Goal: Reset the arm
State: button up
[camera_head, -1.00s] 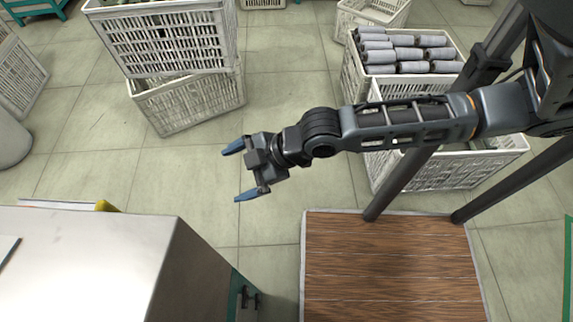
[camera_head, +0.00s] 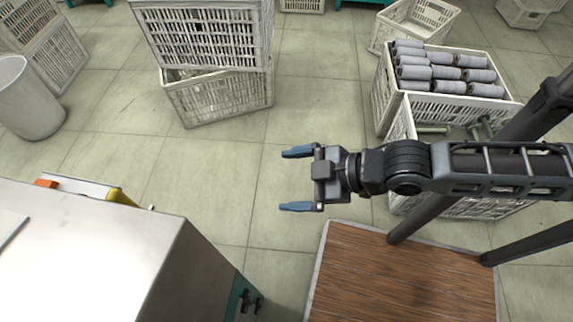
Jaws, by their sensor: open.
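My gripper (camera_head: 300,179) is in the middle of the head view, at the end of my arm, which reaches in from the right edge. Its two blue fingers point left and stand well apart. Nothing is between them. The gripper is over the tiled floor (camera_head: 215,180), above and left of the brown wooden platform (camera_head: 390,275), and touches nothing that I can see.
A metal cabinet (camera_head: 90,250) fills the lower left. Stacked white crates (camera_head: 205,40) stand at the upper left, near a grey bin (camera_head: 28,100). A crate of grey bobbins (camera_head: 385,95) and another crate (camera_head: 455,208) stand beyond and beneath my arm. Floor left of the gripper is clear.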

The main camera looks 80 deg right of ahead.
jog(key=s+a+r+m+t, duration=0.1)
jog(key=s+a+r+m, duration=0.1)
jog(key=r, duration=0.4)
jog(key=s+a+r+m+t, duration=0.2)
jog(key=s+a+r, duration=0.2)
jog(key=a+r, duration=0.2)
jog(key=shift+s+a+h, duration=0.2)
jog(key=shift+s+h, duration=0.1)
jog(key=shift+f, duration=0.1)
dwell(1.3)
